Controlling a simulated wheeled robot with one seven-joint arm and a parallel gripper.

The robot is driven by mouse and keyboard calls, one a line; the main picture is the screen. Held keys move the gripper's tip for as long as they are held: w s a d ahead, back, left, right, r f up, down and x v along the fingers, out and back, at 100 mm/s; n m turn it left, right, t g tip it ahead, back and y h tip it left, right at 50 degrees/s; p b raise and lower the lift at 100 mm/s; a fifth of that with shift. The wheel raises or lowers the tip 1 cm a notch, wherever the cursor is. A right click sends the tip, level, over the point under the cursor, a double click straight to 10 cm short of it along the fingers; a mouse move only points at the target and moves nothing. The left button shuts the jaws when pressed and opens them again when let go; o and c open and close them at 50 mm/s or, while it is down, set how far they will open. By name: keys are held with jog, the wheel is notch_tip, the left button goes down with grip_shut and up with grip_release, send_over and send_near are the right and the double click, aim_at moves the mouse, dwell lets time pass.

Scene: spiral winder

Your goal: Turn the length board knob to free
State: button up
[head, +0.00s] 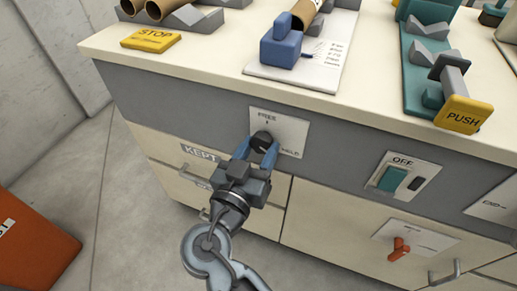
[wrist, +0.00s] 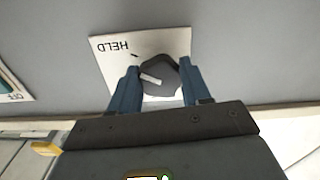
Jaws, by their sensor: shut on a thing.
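The length board knob (head: 262,141) is dark and sits on a white plate (head: 290,130) on the grey front panel. FREE is printed at the plate's top and HELD at its lower right. My gripper (head: 260,148) is shut on the knob, with a blue finger on each side. In the wrist view, the knob (wrist: 163,72) is between the fingers (wrist: 157,85), and HELD reads upside down. A pale mark on the knob lies on its left there, roughly toward the HELD side. FREE is hidden in the wrist view.
Above on the counter (head: 215,68) are a yellow STOP block (head: 151,40), a blue block (head: 281,46) on a white sheet and a yellow PUSH block (head: 463,114). A green OFF switch (head: 392,179) and a red handle (head: 400,248) are right of the knob. Drawers lie below.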

jog(key=shift+c, duration=0.8)
jog(key=shift+n, duration=0.3)
jog(key=n+p, duration=0.1)
jog(key=n, duration=0.4)
jog(key=shift+d+r, duration=0.1)
jog(key=n+p, duration=0.2)
jog(key=n, duration=0.1)
jog(key=n+p, duration=0.2)
jog(key=n, duration=0.1)
jog(key=shift+s+r+n, duration=0.1)
jog(key=shift+r+n, duration=0.1)
jog(key=shift+n, duration=0.1)
jog(key=n+p, duration=0.2)
jog(key=n, duration=0.1)
jog(key=shift+r+n, duration=0.1)
jog(key=shift+n, duration=0.2)
jog(key=n+p, duration=0.3)
jog(key=shift+n, duration=0.3)
jog(key=shift+n+p, duration=1.6)
jog(key=shift+n, duration=0.7)
